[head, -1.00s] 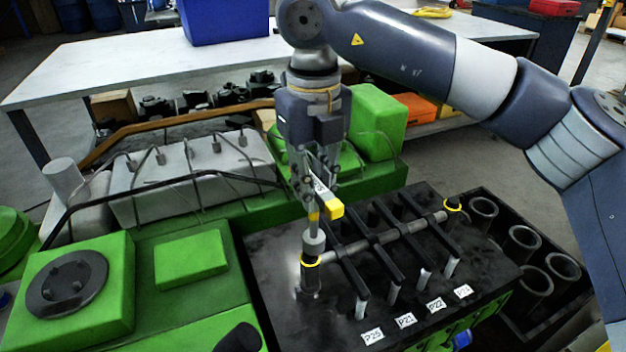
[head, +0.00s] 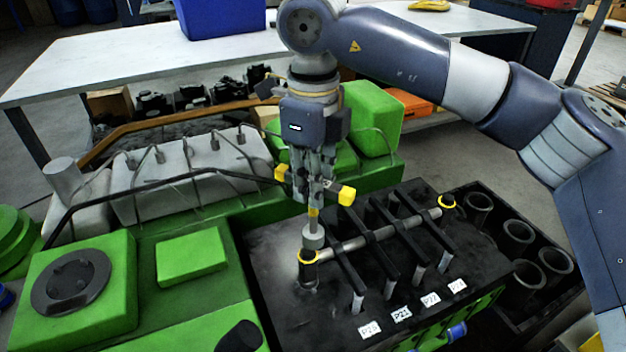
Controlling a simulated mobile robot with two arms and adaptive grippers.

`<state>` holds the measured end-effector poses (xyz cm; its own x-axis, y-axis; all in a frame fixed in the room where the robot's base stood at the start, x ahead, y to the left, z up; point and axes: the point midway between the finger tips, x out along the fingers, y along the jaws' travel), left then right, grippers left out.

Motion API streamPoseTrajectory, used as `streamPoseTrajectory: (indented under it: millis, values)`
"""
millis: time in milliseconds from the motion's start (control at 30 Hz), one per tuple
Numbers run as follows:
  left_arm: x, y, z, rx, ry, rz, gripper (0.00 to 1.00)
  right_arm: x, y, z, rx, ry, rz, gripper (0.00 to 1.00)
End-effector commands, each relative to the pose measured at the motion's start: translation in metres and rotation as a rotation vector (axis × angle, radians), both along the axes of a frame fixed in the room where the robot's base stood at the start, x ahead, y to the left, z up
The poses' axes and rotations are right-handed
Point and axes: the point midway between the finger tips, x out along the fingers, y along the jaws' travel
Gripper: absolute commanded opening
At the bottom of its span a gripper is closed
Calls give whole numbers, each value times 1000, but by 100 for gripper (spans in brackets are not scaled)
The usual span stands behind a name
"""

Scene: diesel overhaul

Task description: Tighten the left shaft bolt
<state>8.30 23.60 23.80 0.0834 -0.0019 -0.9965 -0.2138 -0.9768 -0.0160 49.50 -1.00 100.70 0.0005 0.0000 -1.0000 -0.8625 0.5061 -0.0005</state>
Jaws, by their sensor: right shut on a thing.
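My right gripper (head: 314,192) is shut on a wrench tool with a yellow-ended crossbar (head: 346,195). The tool points straight down, and its round grey socket (head: 313,238) sits over the left bolt, hiding it. My left gripper is not in view.
Several black rocker arms cross the shaft, with white labels such as P23 (head: 369,329) in front. A black crate (head: 490,283) with grey cylinder liners stands at right. Green engine parts (head: 193,257) lie at left. A grey table (head: 120,65) with a blue bin (head: 222,18) stands behind.

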Motion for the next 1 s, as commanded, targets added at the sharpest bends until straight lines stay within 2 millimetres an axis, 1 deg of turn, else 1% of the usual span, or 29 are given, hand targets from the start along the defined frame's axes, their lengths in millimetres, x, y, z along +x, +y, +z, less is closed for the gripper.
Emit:
streamPoseTrajectory:
  millis: [267,1000]
  values:
    - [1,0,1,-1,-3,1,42,0,0,1,1,-1,20,0]
    - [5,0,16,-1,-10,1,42,-2,9,1,1,-1,522,0]
